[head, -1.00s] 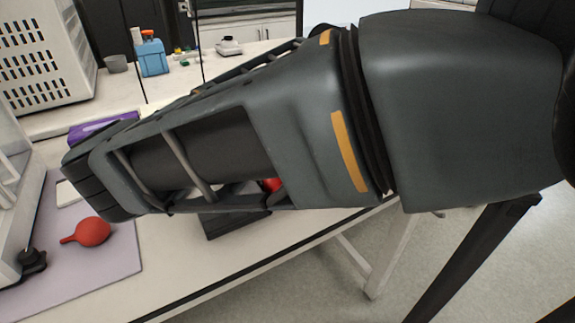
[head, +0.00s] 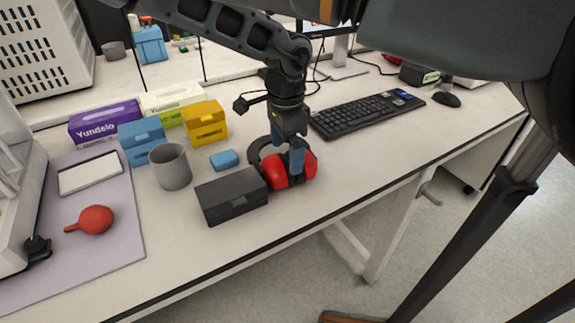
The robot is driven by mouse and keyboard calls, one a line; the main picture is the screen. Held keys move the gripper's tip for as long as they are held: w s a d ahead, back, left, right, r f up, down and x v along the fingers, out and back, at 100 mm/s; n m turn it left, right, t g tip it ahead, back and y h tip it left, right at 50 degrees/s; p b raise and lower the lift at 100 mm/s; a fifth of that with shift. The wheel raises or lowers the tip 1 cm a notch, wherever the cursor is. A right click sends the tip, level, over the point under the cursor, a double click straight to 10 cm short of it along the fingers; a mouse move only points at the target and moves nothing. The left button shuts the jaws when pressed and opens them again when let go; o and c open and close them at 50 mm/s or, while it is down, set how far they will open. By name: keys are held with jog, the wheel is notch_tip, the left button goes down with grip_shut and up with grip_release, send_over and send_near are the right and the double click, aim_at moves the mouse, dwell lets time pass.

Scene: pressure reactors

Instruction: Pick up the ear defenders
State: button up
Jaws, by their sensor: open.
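The ear defenders (head: 281,174) lie on the white bench in the head view, with red cups and a dark headband. They rest against or very near the right end of a black case (head: 229,196). My gripper (head: 290,172) points down from above at the ear defenders, its blue-tipped fingers at the red cups. The jaws are open. The fingers partly cover the cups, and I cannot tell whether they touch them.
A keyboard (head: 367,113) lies to the right. A grey cup (head: 170,167), a small blue block (head: 224,159), a yellow box (head: 204,122) and a blue box (head: 141,140) stand to the left. A red bulb (head: 93,220) lies on the mat. The bench's front edge is close.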

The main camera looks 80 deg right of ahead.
jog(key=shift+f, duration=2.8)
jog(key=shift+c, duration=0.4)
jog(key=c, duration=0.7)
